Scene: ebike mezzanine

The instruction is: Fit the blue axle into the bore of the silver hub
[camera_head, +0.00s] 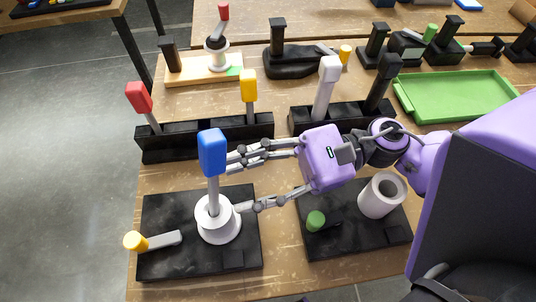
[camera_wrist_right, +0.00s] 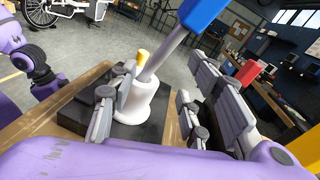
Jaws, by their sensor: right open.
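The blue axle (camera_head: 212,153), a grey shaft with a blue block on top, stands about upright at the silver hub (camera_head: 219,221). The hub looks near-white and sits on a black base plate (camera_head: 160,209). The shaft's lower end is out of sight inside the hub's top opening; how deep it sits cannot be told. My right gripper (camera_head: 236,183) is open, its fingers spread on the right side of the shaft and hub. In the right wrist view the axle (camera_wrist_right: 168,52) and hub (camera_wrist_right: 134,103) show between the open fingers (camera_wrist_right: 152,103). My left gripper is not in view.
A yellow-capped lever (camera_head: 136,241) lies on the base plate's left. Black racks with red (camera_head: 139,97), yellow (camera_head: 248,86) and white (camera_head: 325,85) pieces stand behind. A second black plate (camera_head: 345,236) holds a white cylinder (camera_head: 379,199) and a green knob (camera_head: 316,221). A green tray (camera_head: 455,95) lies back right.

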